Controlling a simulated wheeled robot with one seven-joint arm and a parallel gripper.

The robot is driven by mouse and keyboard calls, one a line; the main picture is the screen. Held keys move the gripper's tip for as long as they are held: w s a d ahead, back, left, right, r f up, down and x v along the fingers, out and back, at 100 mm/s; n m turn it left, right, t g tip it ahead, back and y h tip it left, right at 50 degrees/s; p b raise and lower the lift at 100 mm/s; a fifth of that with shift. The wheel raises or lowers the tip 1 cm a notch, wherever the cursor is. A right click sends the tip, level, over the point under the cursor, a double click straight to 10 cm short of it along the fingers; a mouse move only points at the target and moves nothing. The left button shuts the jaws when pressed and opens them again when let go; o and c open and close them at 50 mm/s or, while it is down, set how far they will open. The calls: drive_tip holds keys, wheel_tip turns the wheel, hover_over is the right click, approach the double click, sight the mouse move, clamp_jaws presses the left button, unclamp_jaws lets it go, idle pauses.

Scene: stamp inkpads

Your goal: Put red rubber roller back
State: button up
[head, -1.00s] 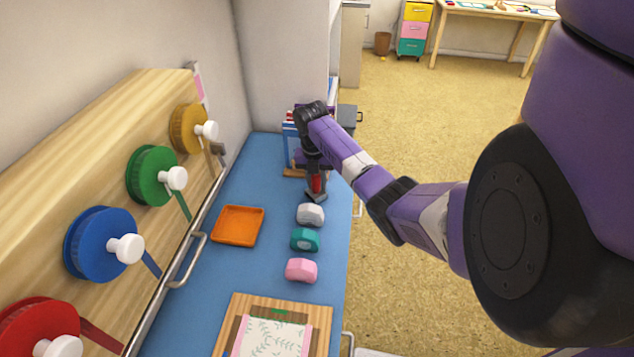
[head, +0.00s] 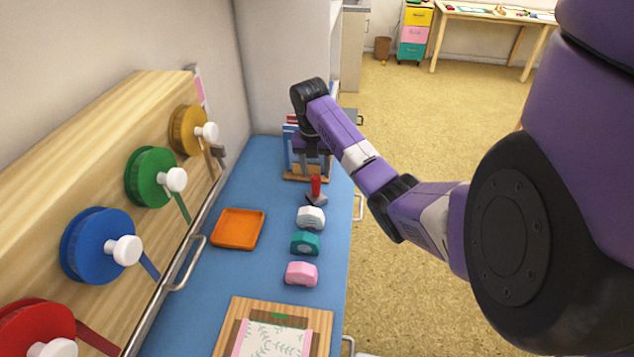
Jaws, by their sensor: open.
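The red roller (head: 316,187) stands upright on a dark base on the blue worktop, just behind the white block. My gripper (head: 313,170) is above and slightly behind it, pointing down, open and apart from the roller. The fingers are small in this view and partly blend with the items behind them.
White (head: 311,218), teal (head: 305,243) and pink (head: 301,274) blocks line the right side of the blue worktop (head: 190,310). An orange tray (head: 238,229) lies left of them. A wooden board (head: 225,331) is in front. Ribbon spools (head: 97,245) hang at left.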

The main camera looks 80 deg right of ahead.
wheel_tip(320, 180, up, 5)
drive_tip(key=shift+w+a+r, duration=0.1)
drive_tip(key=shift+a, duration=0.05)
idle(0.7)
